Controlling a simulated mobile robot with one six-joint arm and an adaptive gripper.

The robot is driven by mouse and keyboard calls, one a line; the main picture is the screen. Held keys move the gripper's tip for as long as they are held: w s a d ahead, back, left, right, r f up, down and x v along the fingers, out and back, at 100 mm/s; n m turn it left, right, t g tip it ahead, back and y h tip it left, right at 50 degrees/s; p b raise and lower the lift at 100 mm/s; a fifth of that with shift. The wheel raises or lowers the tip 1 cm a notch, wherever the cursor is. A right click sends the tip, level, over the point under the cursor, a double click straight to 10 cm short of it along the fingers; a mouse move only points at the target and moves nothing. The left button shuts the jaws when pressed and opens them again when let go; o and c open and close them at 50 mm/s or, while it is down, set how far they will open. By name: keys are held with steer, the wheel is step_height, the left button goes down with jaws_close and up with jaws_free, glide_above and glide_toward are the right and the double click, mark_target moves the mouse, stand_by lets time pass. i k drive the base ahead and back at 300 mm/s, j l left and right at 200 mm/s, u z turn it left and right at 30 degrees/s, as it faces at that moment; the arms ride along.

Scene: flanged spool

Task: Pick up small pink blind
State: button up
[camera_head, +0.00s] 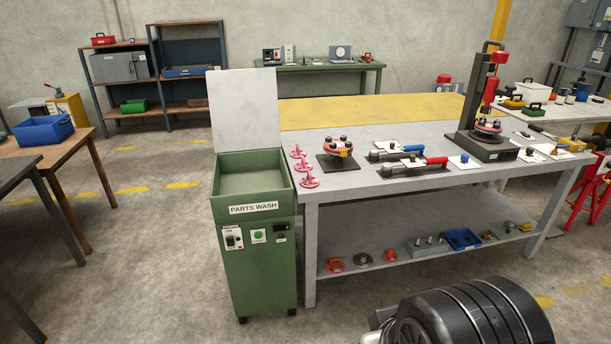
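Three pink flanged pieces stand in a row along the left edge of the grey workbench (375,203). They are a far one (295,152), a middle one (301,165) and a near one (309,182). Each has a flat round base and an upright stem or knob. They look alike, and I cannot tell for sure which is the small pink blind. Nothing touches them. My gripper is not in view; only a dark, rounded part that looks like my own arm shows at the bottom right, well apart from the pieces.
A green parts washer (253,260) with a raised lid stands directly left of the bench. A red flanged assembly on a dark plate (338,165) sits just right of the pink pieces. Tools (412,167) and a tall press (484,140) stand farther right. The floor in front is open.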

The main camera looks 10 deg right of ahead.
mark_target(308, 181)
steer(key=i+l+z, duration=0.2)
steer(key=i, duration=0.6)
steer(key=i+j+z, duration=0.15)
steer(key=i, duration=0.7)
steer(key=i+j+z, duration=0.2)
steer(key=i, duration=0.6)
